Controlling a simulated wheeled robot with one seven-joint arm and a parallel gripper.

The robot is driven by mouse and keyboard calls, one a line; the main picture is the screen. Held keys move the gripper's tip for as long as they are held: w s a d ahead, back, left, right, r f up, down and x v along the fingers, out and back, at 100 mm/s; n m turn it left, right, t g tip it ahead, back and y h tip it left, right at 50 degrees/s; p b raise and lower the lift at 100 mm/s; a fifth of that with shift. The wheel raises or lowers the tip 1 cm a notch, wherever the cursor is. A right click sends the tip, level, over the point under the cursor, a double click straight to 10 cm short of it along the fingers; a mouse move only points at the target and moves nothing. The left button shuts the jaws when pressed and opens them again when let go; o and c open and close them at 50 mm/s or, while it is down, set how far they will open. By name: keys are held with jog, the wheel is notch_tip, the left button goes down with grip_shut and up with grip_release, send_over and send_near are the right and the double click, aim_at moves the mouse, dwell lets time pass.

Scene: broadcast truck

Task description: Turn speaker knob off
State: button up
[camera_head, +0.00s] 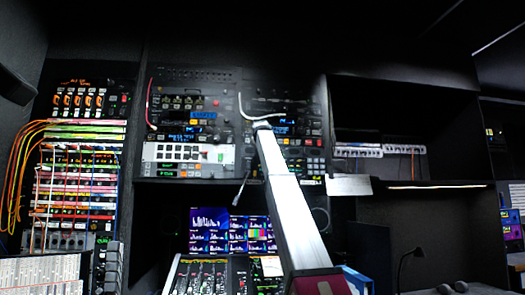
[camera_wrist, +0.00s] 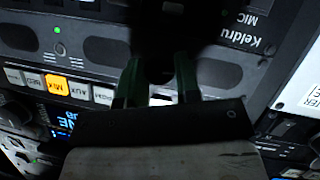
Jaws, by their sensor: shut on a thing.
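The wrist view shows a dark equipment panel upside down, with a lit orange button (camera_wrist: 57,85) in a row of pale buttons. A dark round knob (camera_wrist: 160,66), taken to be the speaker knob, shows between the two green-edged fingers of my gripper (camera_wrist: 158,78). The fingers are shut on it from both sides. The knob's pointer and markings are hidden or too dark to read. In the head view my pale arm reaches up to the middle equipment rack (camera_head: 285,97), and its far end covers the spot where the knob is.
A left rack (camera_head: 85,150) carries orange cables. Monitors (camera_head: 230,230) and a mixing console (camera_head: 215,272) lie below the middle rack. A white-edged panel (camera_wrist: 300,85) borders the knob's panel in the wrist view.

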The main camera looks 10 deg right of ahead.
jog(key=shift+a+f+n+t+h, duration=0.1)
jog(key=shift+n+t+h, duration=0.15)
jog(key=shift+n+h, duration=0.8)
jog(key=shift+a+f+n+t+h, duration=0.1)
jog(key=shift+n+t+h, duration=0.15)
jog(key=shift+n+h, duration=0.8)
jog(key=shift+n+y, duration=0.4)
jog(key=shift+n, duration=0.1)
jog(key=o, duration=0.6)
jog(key=shift+o, duration=0.2)
jog(key=v, duration=1)
jog(key=shift+s, duration=0.45)
